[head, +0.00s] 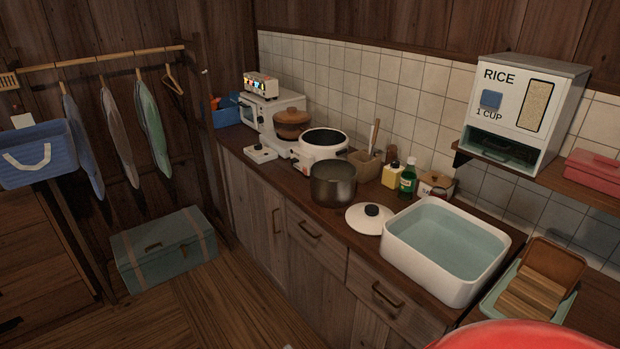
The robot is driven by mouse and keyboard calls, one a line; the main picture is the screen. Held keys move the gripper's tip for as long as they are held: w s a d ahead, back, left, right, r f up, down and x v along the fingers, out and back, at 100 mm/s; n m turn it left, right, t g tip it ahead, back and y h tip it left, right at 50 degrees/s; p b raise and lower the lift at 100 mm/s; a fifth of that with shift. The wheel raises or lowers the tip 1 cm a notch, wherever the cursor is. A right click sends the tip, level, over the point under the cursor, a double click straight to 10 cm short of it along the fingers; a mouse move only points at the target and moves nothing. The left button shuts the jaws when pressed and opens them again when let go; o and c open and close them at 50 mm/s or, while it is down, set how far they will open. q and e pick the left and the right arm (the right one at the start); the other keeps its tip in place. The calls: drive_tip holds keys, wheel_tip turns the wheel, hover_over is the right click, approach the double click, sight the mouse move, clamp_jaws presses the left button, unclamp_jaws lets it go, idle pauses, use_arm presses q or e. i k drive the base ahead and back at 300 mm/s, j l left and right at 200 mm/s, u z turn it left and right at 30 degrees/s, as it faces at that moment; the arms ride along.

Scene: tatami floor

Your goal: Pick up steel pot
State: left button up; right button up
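A dark steel pot (333,190) stands upright and open on the wooden counter, near its front edge. It is left of a white lid with a black knob (369,218) that lies flat on the counter. A white rice cooker (318,150) stands just behind the pot. Neither of my grippers shows in the head view, so I cannot see what they hold.
A white basin of water (445,247) fills the counter right of the lid. Bottles (408,178) and a utensil holder (364,165) stand behind the pot. A large red rounded thing (520,337) covers the bottom right. A green trunk (163,248) sits on the floor.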

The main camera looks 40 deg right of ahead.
sight(333, 183)
drive_tip(key=i+j+z, duration=0.1)
drive_tip(key=i+z, duration=0.35)
drive_tip(key=i+j+z, duration=0.25)
drive_tip(key=i+z, duration=0.15)
drive_tip(key=i, duration=0.05)
